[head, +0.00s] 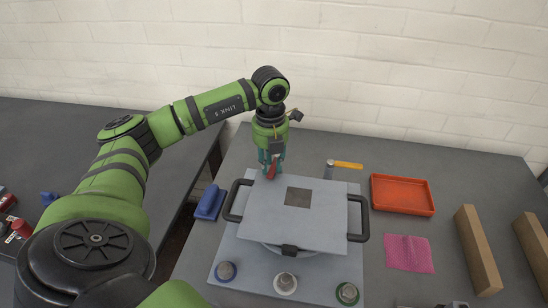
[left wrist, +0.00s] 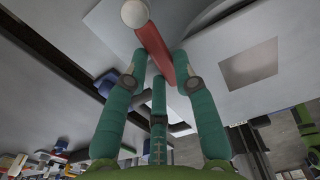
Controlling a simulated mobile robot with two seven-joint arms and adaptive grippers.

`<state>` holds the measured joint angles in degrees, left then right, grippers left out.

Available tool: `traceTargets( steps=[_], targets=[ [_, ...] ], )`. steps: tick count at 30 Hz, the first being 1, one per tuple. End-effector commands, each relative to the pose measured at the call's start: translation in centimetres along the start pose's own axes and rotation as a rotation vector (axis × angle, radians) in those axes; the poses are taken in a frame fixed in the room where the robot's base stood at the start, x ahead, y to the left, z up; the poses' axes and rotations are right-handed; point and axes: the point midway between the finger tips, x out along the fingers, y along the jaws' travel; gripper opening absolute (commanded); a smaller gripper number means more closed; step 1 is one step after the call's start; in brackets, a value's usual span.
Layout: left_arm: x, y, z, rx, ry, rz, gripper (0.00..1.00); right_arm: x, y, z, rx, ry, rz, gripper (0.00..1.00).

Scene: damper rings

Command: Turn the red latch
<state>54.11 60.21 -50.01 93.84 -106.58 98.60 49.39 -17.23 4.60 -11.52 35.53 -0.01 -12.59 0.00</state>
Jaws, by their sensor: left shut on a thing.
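The red latch (head: 272,171) is at the far edge of a grey square lid (head: 262,215) with two black side handles. In the left wrist view the latch (left wrist: 154,52) is a red bar with a pale round knob (left wrist: 134,13) at one end. My left gripper (head: 271,165) points down over it with teal fingers. In the left wrist view the fingers (left wrist: 158,75) stand on both sides of the bar's end, shut on it. The exact contact points are partly hidden. My right gripper is not in view.
Blue, white and green-ringed knobs (head: 286,283) stand along the plate's front. A blue block (head: 210,202) lies left, a yellow-handled tool (head: 346,165) behind right. An orange tray (head: 402,195), pink cloth (head: 409,254) and wooden bars (head: 477,250) lie to the right.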

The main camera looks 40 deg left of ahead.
Motion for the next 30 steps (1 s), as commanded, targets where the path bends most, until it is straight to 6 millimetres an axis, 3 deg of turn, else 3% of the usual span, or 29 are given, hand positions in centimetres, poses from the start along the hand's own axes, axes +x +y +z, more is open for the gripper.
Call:
traceTargets(
  steps=[2, 3, 4, 16, 30],
  targets=[
    [-0.1, -0.7, -0.1, -0.106, 0.005, -0.001, 0.00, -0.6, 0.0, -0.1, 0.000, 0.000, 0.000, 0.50],
    [0.1, -0.5, -0.1, -0.097, 0.004, 0.000, 0.43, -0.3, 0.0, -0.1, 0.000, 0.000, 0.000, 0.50],
    [0.1, -0.5, -0.1, -0.095, 0.004, 0.000, 0.52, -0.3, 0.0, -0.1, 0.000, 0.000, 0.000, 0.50],
    [-0.1, -0.5, 0.0, -0.094, 0.001, 0.000, 0.53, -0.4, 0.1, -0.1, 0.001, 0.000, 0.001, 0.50],
    [-1.9, -0.4, 0.0, -0.093, 0.000, 0.000, 0.53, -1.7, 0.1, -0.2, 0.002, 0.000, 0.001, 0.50]
  ],
)
